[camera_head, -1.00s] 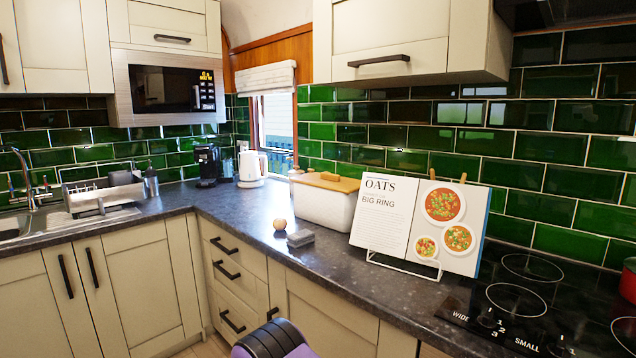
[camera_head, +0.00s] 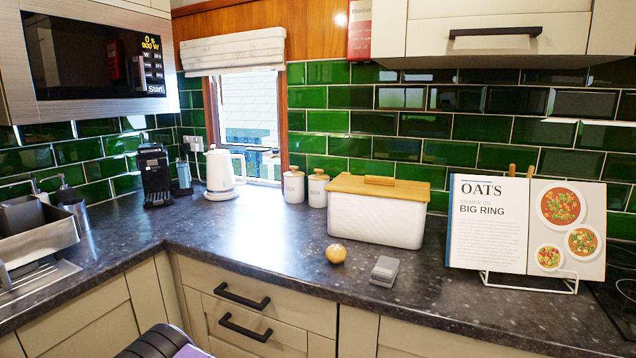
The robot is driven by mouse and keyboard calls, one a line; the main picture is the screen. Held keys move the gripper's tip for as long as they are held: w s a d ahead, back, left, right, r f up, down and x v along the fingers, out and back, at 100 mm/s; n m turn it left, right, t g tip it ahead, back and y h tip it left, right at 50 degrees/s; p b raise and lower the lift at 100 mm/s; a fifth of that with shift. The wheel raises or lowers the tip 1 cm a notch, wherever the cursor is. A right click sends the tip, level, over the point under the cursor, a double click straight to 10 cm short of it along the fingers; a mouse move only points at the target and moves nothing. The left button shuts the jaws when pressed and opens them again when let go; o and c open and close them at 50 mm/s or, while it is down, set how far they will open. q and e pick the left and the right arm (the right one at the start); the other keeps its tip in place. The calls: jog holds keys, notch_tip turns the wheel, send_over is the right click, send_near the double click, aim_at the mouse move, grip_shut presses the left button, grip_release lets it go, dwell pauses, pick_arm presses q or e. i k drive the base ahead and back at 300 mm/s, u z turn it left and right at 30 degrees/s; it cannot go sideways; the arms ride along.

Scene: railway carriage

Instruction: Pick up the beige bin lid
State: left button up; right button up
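The bin lid (camera_head: 380,187) is a flat, light tan wooden board with a small wooden handle bar (camera_head: 380,181) on top. It lies closed on the white embossed bin (camera_head: 375,225), which stands on the dark counter right of the middle. The inside of the bin is hidden. Neither of my grippers shows in the head view. A dark and purple part of my own body shows at the bottom edge, well short of the bin.
A round yellowish-brown item (camera_head: 336,253) and a small grey box (camera_head: 384,271) sit in front of the bin. An open cookbook (camera_head: 489,222) on a wire stand is to its right. Two white canisters (camera_head: 294,186) stand to its left. The counter (camera_head: 240,245) is clear left of the bin.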

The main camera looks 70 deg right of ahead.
aim_at(367, 185)
jog(key=i, duration=1.55)
jog(key=z, duration=4)
